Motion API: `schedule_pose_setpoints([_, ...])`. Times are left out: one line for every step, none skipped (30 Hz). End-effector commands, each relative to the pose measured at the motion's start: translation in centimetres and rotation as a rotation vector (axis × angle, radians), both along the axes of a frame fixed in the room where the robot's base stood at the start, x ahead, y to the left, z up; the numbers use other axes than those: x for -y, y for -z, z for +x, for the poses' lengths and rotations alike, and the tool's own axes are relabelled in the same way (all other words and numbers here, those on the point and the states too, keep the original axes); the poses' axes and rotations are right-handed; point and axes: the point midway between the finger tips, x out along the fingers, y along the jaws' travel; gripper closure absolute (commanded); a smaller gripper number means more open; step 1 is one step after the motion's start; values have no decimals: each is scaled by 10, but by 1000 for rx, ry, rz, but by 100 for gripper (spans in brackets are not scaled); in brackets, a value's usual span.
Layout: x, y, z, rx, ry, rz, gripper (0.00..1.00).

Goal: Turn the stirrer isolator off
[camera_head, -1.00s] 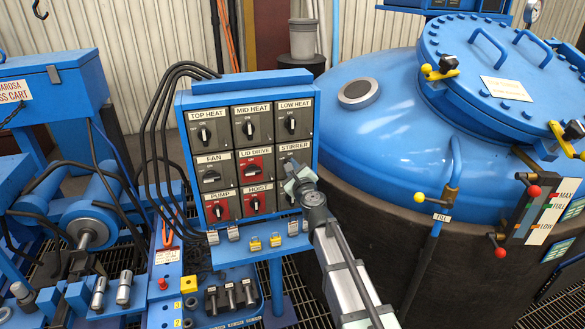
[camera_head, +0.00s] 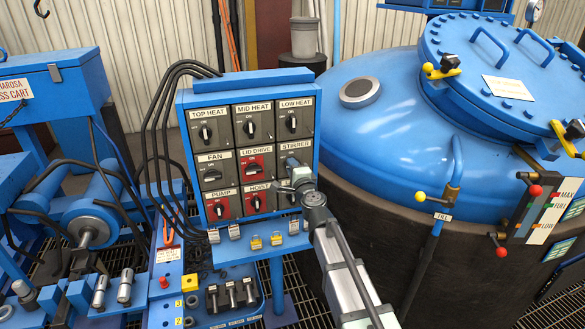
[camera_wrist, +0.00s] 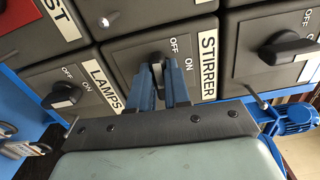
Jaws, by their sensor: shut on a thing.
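The stirrer isolator is a dark grey switch box with a STIRRER label, in the right column of the panel in the head view (camera_head: 307,158), and in the middle of the wrist view (camera_wrist: 126,50). My gripper (camera_wrist: 159,84) is shut on its knob (camera_wrist: 157,73), one blue finger on each side. In the wrist view the knob's grip lies roughly up and down, towards the OFF side rather than across towards ON. The fingers hide part of it, so its exact angle is unclear. In the head view my gripper (camera_head: 291,166) covers most of the knob.
The lid drive switch (camera_head: 252,166) is just left and the low heat switch (camera_head: 295,124) just above. The lamps switch (camera_wrist: 65,96) sits below the stirrer, close to my gripper. The blue furnace vessel (camera_head: 385,135) stands right of the panel.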

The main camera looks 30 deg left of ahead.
Motion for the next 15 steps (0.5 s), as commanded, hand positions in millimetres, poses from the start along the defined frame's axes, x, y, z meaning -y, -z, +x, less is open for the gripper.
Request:
schedule_pose_setpoints([0, 0, 0, 12, 1, -12, 100])
schedule_pose_setpoints([0, 0, 0, 19, 1, -19, 100])
schedule_pose_setpoints([0, 0, 0, 27, 1, -27, 100])
schedule_pose_setpoints([0, 0, 0, 32, 1, -33, 100])
schedule_pose_setpoints([0, 1, 0, 37, 1, -37, 100])
schedule_pose_setpoints([0, 1, 0, 42, 1, -42, 100])
schedule_pose_setpoints([1, 1, 0, 45, 1, -45, 100])
schedule_pose_setpoints([1, 1, 0, 47, 1, -47, 100])
schedule_pose_setpoints([0, 1, 0, 50, 1, -50, 100])
schedule_pose_setpoints([0, 1, 0, 52, 1, -52, 100])
schedule_pose_setpoints([1, 1, 0, 54, 1, -54, 100])
schedule_pose_setpoints([1, 1, 0, 54, 1, -54, 100])
schedule_pose_setpoints([1, 1, 0, 55, 1, -55, 100])
schedule_pose_setpoints([0, 1, 0, 56, 1, -56, 100])
schedule_pose_setpoints([1, 1, 1, 56, 1, -56, 100])
